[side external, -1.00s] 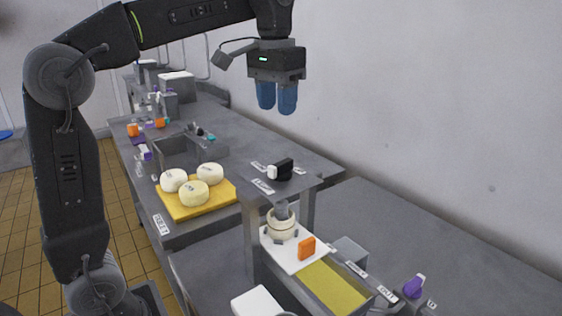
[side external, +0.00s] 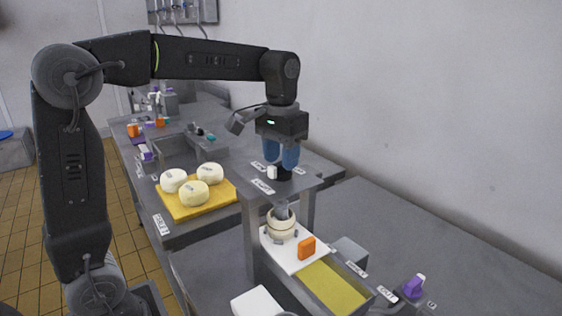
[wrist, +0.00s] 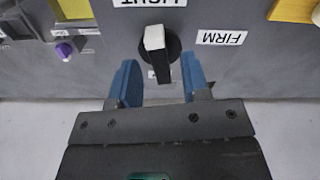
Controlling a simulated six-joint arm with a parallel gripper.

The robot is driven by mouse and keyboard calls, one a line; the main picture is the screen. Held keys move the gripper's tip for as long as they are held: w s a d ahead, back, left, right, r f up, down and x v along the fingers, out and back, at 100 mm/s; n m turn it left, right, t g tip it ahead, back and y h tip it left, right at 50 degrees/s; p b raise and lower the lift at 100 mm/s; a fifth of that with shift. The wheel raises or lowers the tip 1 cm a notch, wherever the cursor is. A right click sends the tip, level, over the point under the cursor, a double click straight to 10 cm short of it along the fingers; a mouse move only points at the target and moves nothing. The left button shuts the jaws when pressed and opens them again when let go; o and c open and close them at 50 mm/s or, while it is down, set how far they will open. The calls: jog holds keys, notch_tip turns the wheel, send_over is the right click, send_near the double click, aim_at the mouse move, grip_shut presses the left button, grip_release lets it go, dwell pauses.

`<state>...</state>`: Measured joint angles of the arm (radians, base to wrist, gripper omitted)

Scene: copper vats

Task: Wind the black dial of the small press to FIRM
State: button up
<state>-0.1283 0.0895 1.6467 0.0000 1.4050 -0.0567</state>
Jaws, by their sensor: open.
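The small press (side external: 250,200) stands at the middle of the side view, with a black dial (side external: 284,174) on its flat top. In the wrist view the dial (wrist: 172,48) has a white-tipped pointer bar. The white tip lies toward the upside-down LIGHT label (wrist: 150,3). The upside-down FIRM label (wrist: 221,37) is to the right of the dial. My gripper (side external: 281,158) points down just above the dial. In the wrist view its blue fingers (wrist: 160,64) are open, one on each side of the bar's near end. I cannot tell whether they touch it.
Under the press top, a pale cylindrical mould (side external: 281,228) stands on a white board near an orange block (side external: 306,248). A purple knob (side external: 414,286) is at the right. Several cheeses sit on a yellow tray (side external: 228,198) to the left. The wall is behind.

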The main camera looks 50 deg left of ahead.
jog(key=shift+f, duration=0.8)
jog(key=shift+c, duration=0.2)
grip_shut()
